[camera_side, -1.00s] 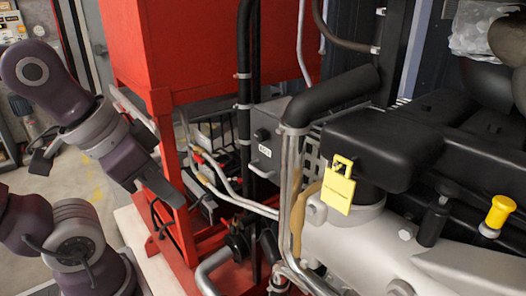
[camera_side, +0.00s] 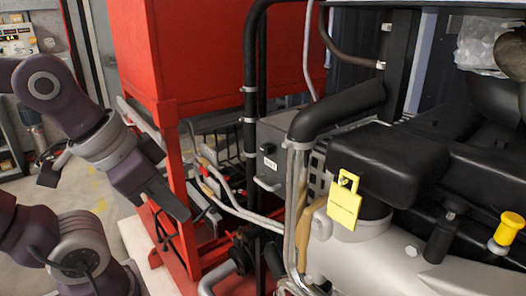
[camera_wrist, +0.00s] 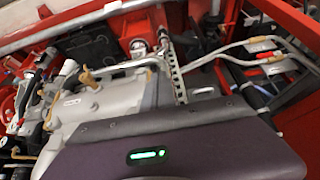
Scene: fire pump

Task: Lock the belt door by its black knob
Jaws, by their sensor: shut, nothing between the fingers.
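A small white label is beside the knob. I cannot tell for sure whether this box carries the belt door, or whether it is locked. My gripper (camera_side: 180,208) is shut and empty, pointing down to the right, left of the box and in front of the red frame post. It is clearly apart from the knob. In the wrist view my own purple hand covers the bottom, and I cannot make out the knob.
A red tank (camera_side: 205,50) on a red frame stands behind my gripper. Black and metal pipes (camera_side: 295,190) run up in front of the grey box. The engine with a yellow tag (camera_side: 344,207) fills the right. Batteries and cables (camera_wrist: 266,57) show in the wrist view.

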